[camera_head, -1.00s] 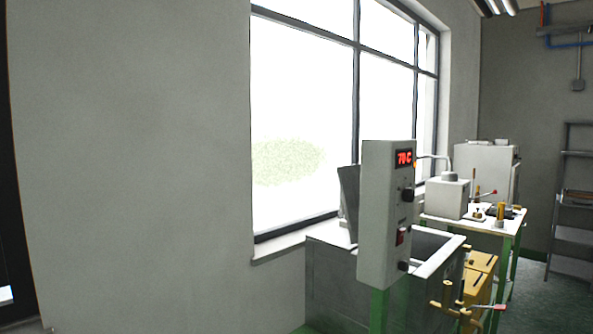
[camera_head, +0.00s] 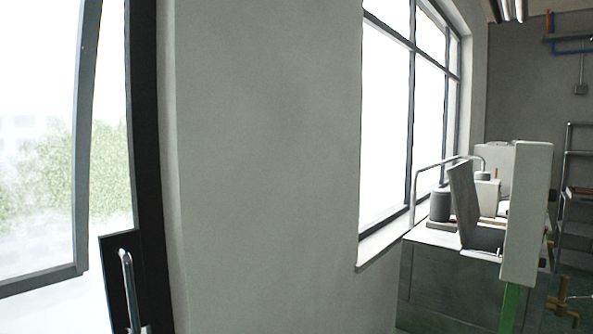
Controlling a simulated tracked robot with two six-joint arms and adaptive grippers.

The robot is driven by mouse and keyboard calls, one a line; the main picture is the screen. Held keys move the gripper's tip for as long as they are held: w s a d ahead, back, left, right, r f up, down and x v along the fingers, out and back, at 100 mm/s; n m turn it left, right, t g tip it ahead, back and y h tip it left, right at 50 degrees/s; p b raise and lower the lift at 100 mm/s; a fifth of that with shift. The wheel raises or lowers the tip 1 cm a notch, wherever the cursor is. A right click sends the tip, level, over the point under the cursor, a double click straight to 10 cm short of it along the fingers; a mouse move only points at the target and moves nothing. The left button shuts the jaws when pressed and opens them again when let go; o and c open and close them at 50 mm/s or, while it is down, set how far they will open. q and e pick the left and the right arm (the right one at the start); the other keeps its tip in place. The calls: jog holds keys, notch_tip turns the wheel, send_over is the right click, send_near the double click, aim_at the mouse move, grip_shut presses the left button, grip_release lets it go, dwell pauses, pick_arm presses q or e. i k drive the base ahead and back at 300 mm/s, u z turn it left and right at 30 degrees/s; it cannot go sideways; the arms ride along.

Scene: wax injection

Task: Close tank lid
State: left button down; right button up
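The tank (camera_head: 448,285) is a grey box at the right of the head view. Its lid (camera_head: 463,200) is a grey panel that stands up, leaning slightly, with a dark opening beside its lower end. The lid looks open. A pale upright control box (camera_head: 527,215) on a green post stands at the tank's near right and hides part of it. Neither of my grippers is in view.
A glazed door with a dark frame (camera_head: 148,170) and a metal handle (camera_head: 127,290) is at the left. A bare wall (camera_head: 265,160) and a window lie between door and tank. A brass valve (camera_head: 563,304) sticks out at lower right. Shelving (camera_head: 577,190) stands behind.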

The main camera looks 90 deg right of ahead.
aim_at(461, 176)
jog(key=u, duration=0.05)
jog(key=i, duration=0.55)
jog(key=z, duration=2.4)
jog(key=i, duration=0.1)
jog(key=z, duration=2)
jog(key=i, duration=1.7)
jog(key=u, duration=0.2)
